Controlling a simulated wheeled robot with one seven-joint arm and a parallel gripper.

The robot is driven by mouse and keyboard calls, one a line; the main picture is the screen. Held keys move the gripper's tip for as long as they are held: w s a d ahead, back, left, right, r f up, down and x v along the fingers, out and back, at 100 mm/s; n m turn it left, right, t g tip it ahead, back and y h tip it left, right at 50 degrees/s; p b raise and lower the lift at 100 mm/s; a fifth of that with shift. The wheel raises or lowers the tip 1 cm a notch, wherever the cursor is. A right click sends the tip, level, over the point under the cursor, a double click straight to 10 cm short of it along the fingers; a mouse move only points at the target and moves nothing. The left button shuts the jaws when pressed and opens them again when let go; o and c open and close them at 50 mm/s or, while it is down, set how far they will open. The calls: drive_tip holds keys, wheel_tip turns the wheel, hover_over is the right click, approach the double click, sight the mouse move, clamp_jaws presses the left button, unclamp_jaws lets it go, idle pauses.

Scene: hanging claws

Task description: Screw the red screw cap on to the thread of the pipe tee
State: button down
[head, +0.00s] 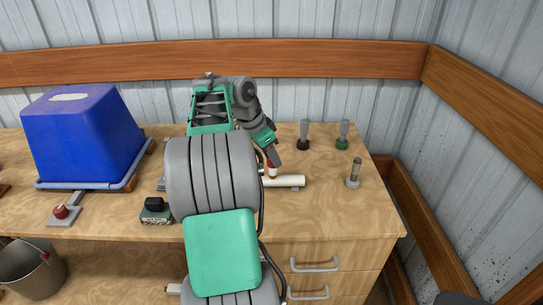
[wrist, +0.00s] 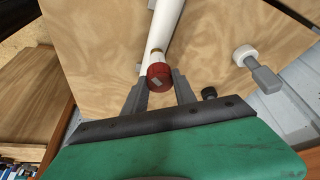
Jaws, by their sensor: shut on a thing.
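The white pipe tee (head: 291,181) lies on the wooden workbench, right of the middle, and runs up the wrist view (wrist: 168,22).
A red knob on a grey plate (head: 62,212) and a dark box (head: 156,212) are near the front edge. Two upright grey-handled pieces (head: 304,138) (head: 343,138) and a grey post (head: 354,173) stand at the right. A wall is behind.

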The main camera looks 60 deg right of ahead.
idle(0.5)
drive_tip(key=shift+r+p, duration=0.2)
drive_tip(key=shift+p, duration=0.3)
drive_tip(key=shift+m+p, duration=0.45)
drive_tip(key=shift+m, duration=0.15)
drive_tip(key=shift+f+b, duration=0.25)
drive_tip(key=shift+b, duration=0.1)
drive_tip(key=shift+f, duration=0.2)
drive_tip(key=c, duration=0.9)
unclamp_jaws()
drive_tip(key=shift+r, duration=0.15)
